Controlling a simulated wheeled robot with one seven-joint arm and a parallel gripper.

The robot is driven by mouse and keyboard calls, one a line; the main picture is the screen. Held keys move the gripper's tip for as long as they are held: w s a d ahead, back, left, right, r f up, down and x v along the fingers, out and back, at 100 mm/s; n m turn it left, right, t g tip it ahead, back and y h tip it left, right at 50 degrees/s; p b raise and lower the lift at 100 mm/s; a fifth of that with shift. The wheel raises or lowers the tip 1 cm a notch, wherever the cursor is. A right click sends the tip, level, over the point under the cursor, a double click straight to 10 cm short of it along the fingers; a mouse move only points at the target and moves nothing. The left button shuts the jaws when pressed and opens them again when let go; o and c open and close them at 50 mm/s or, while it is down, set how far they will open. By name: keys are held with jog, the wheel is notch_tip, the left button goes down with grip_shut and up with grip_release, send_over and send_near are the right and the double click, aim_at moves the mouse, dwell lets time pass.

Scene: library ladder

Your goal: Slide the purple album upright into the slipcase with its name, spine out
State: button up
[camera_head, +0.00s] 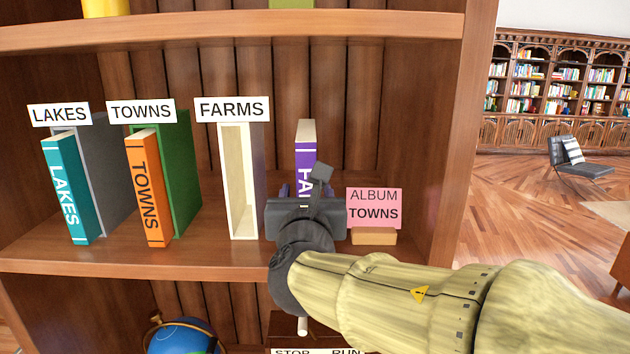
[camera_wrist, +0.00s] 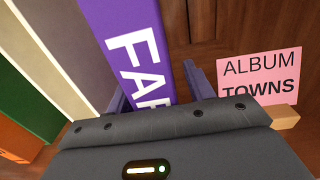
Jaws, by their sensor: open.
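The purple album (camera_head: 306,137) stands upright on the shelf with its spine facing out. The slipcase (camera_head: 240,185) under the FARMS sign (camera_head: 232,109) stands to the left of the album. It is upright and empty, with its cream opening facing out. My gripper (camera_head: 304,188) is in front of the album. In the wrist view its open fingers (camera_wrist: 157,88) are on either side of the spine; I cannot tell whether they touch it.
A pink card reading ALBUM TOWNS (camera_head: 374,208) stands right of my gripper on a wooden block (camera_head: 374,237). The shelf's right wall (camera_head: 455,150) is beyond it.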

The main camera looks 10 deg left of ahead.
aim_at(306, 133)
jog(key=shift+w, duration=0.15)
jog(key=shift+c, duration=0.4)
grip_shut()
jog(key=shift+r, duration=0.15)
notch_tip(306, 133, up, 10)
jog(key=shift+f, duration=0.1)
dwell(0.6)
